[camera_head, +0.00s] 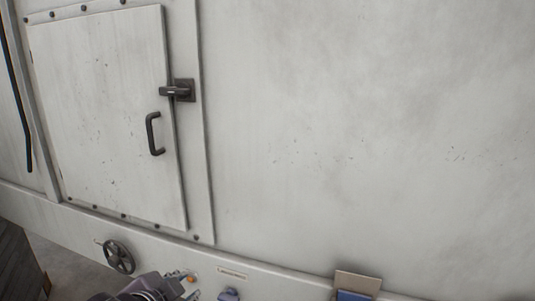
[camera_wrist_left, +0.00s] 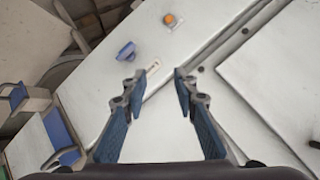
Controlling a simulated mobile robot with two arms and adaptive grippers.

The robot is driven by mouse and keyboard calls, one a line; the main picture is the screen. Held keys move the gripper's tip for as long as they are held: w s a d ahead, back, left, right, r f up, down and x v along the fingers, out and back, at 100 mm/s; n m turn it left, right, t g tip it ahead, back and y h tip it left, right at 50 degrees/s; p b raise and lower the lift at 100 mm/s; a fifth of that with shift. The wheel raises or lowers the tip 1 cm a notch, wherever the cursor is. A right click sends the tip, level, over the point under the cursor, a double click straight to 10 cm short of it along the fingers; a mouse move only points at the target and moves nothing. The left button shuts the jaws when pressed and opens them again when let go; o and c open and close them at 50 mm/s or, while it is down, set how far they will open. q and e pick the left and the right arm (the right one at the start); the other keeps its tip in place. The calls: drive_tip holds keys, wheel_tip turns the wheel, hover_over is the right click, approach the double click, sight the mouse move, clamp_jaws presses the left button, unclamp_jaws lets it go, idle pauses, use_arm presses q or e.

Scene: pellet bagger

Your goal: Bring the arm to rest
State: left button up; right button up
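My left gripper (camera_wrist_left: 163,75) is open in the left wrist view. Its two blue-padded fingers stand apart with nothing between them, in front of a pale machine panel. In the head view only dark parts of my left arm show at the bottom edge, and the fingertips cannot be made out there. My right gripper is in neither view.
The pale machine wall has a closed door (camera_head: 105,110) with a dark latch (camera_head: 178,91) and handle (camera_head: 154,134). Below are a handwheel (camera_head: 119,257), an orange button (camera_wrist_left: 169,19) and a blue-purple knob (camera_wrist_left: 126,50). A beige-and-blue object (camera_head: 357,284) sits lower right.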

use_arm(q)
drive_tip(key=s+a+f+n+g, duration=0.3)
drive_tip(key=s+f+n+g, duration=0.45)
drive_tip(key=s+f, duration=1.9)
wheel_tip(320, 180, down, 25)
drive_tip(key=s+b, duration=0.1)
drive_tip(key=b, duration=0.1)
use_arm(e)
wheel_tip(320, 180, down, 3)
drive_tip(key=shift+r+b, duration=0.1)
drive_tip(key=shift+b, duration=0.35)
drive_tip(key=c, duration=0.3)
use_arm(q)
drive_tip(key=s+a+f+g+y, duration=0.1)
drive_tip(key=s+a+f+g, duration=0.1)
drive_tip(key=s+f, duration=1.5)
drive_tip(key=shift+s+a+f, duration=0.35)
drive_tip(key=shift+a+f, duration=0.05)
drive_tip(key=shift+f, duration=0.55)
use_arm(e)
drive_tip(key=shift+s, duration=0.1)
